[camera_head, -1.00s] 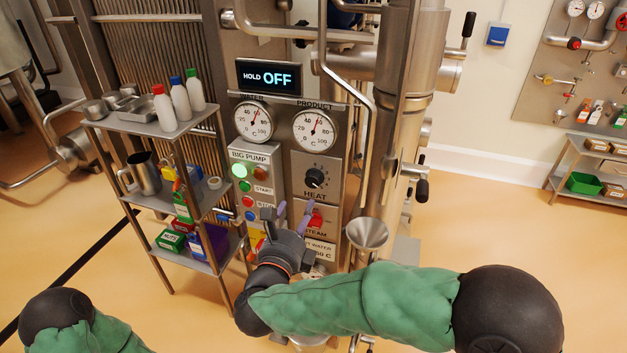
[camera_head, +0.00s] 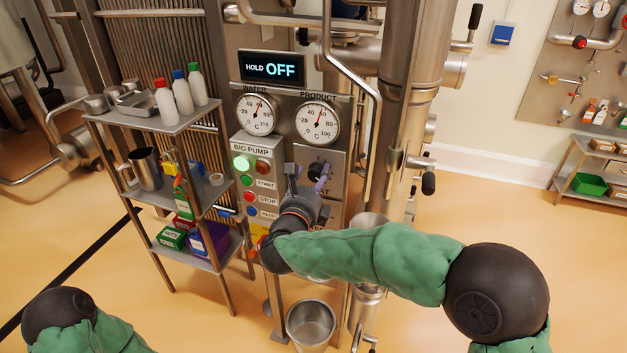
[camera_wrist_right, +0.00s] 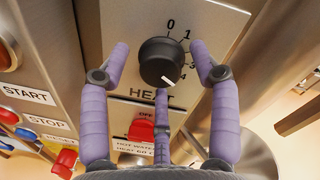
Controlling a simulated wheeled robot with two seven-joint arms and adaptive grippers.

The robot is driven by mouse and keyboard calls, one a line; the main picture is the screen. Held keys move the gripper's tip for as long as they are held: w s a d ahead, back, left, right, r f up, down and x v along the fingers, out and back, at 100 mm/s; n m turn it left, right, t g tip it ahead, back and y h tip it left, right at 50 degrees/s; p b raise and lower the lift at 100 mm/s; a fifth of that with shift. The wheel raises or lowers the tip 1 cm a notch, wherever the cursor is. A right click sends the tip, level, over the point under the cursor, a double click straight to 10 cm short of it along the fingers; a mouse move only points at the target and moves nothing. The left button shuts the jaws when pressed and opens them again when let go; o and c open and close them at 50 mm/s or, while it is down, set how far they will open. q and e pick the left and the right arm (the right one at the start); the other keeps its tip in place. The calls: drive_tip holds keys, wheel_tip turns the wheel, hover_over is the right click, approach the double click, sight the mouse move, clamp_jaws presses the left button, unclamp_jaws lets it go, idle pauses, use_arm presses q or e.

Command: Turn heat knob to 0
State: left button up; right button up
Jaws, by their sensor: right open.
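The black heat knob (camera_wrist_right: 161,62) is on a metal plate in the right wrist view, with the digits 0, 1 and 4 readable around it. Its white mark points down and right, close to the 4. In the head view the knob (camera_head: 314,170) is partly hidden by my fingers. My right gripper (camera_head: 306,179) is just in front of the plate. In the wrist view its purple fingers (camera_wrist_right: 160,60) are spread open, one on each side of the knob and one below, with gaps at the sides. My left gripper is out of view; only part of that arm shows.
The red steam switch (camera_wrist_right: 141,131) is below the knob. The pump buttons (camera_head: 242,162) are left of the plate. A metal pipe (camera_head: 368,150) runs down on the right. A shelf cart (camera_head: 150,125) with bottles stands at left.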

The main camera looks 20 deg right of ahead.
drive_tip(key=c, duration=1.1)
